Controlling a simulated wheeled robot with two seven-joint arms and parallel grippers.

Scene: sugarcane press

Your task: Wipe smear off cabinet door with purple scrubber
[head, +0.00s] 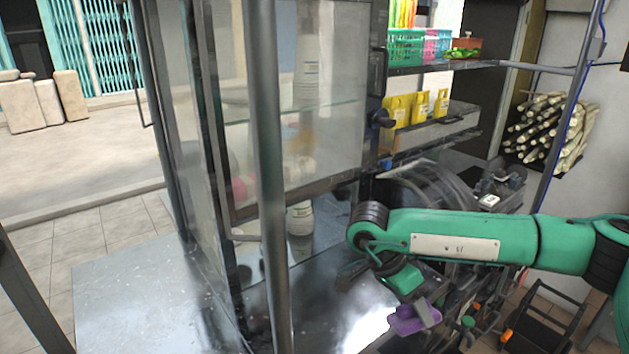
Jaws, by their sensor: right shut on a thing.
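The purple scrubber (408,321) is at the lower middle of the head view, low in front of the metal counter. My right gripper (425,309) is shut on it, with the green arm coming in from the right. The cabinet door (345,110) is a glass panel in a dark frame, up and to the left of the scrubber and apart from it. A faint brownish patch (303,138) shows at the glass; I cannot tell whether it is the smear or something behind the pane. My left gripper is not in view.
A metal post (268,180) stands in front of the cabinet. Stacked cups (300,218) stand near the metal counter (330,317). Shelves at right hold a green basket (405,46) and yellow packets (397,110). Sugarcane stalks (545,128) lie at far right.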

